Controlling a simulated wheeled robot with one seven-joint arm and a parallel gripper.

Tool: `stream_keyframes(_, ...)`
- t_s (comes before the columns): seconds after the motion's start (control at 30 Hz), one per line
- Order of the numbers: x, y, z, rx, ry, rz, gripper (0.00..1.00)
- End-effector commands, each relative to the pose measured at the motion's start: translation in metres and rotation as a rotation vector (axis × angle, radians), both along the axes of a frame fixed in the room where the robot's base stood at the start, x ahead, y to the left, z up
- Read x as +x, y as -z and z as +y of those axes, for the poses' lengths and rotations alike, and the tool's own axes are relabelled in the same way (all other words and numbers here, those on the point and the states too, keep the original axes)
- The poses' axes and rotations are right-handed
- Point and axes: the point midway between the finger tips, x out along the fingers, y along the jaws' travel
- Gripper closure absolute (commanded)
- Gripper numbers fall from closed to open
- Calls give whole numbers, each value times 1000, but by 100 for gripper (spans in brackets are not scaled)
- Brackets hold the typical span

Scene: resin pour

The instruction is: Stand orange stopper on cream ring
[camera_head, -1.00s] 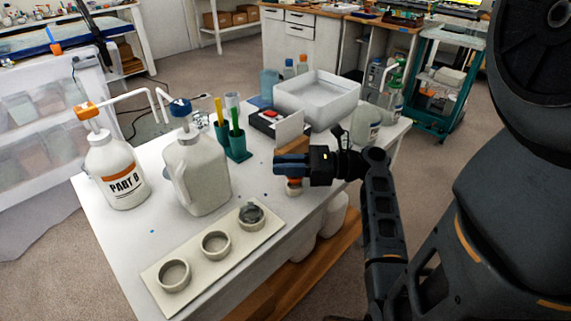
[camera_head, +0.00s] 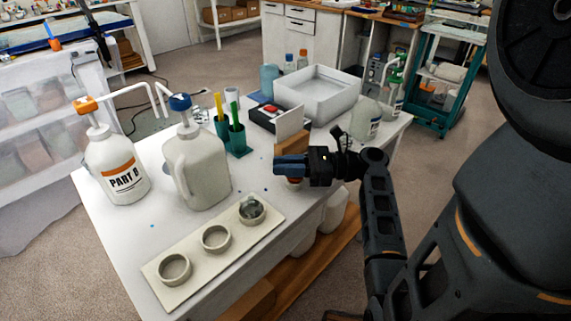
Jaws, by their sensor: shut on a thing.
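My gripper (camera_head: 290,168) is shut above the right part of the white table, its blue fingers pointing left. It holds the orange stopper (camera_head: 296,179), of which only a sliver shows below the fingers. A small cream ring (camera_head: 293,185) shows just under the fingers, near the table's front edge. The fingers hide most of the stopper and the ring's top. I cannot tell whether the stopper touches the ring.
A brown block (camera_head: 292,143) and an upright pale panel (camera_head: 290,122) stand close behind my gripper. A cream board (camera_head: 194,257) with three round moulds lies front left. A white jug (camera_head: 197,172) and a PART B bottle (camera_head: 116,170) stand left.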

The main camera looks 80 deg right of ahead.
Motion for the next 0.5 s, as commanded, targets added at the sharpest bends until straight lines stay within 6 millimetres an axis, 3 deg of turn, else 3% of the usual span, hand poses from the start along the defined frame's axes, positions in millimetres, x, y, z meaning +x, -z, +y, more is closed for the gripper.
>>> stream_keyframes(0.5,1,4,0,1,-1,0,100)
